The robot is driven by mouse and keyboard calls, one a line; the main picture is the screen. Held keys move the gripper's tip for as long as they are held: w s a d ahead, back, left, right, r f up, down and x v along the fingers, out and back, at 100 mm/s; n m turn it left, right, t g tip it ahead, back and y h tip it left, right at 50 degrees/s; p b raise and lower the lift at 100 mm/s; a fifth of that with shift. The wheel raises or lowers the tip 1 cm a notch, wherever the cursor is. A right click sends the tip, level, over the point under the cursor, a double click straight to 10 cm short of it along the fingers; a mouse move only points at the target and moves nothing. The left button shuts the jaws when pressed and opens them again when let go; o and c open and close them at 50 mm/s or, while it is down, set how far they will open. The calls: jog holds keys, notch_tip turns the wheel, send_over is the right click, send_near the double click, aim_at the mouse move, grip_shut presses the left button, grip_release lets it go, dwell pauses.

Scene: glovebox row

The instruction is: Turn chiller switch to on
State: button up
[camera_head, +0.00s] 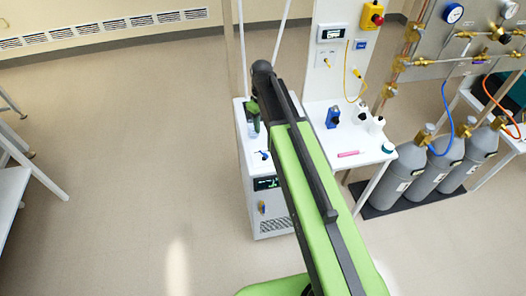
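My gripper (253,118) seems to be at the arm's far end, over the back of the chiller top, well above and behind the switch. Its fingers are not clear.
A small blue part (263,155) is on the chiller top. To the right, a white table (370,152) holds a blue device (333,117), bottles and a pink item (348,154). Grey gas cylinders (405,172) stand further right. The floor (130,150) at left is clear.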

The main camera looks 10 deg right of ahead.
aim_at(262, 151)
notch_tip(262, 151, down, 15)
jog(key=b, duration=1.3)
jog(key=shift+s+b, duration=0.1)
jog(key=shift+b, duration=0.3)
jog(key=shift+r, duration=0.1)
jog(key=shift+c, duration=0.4)
grip_shut()
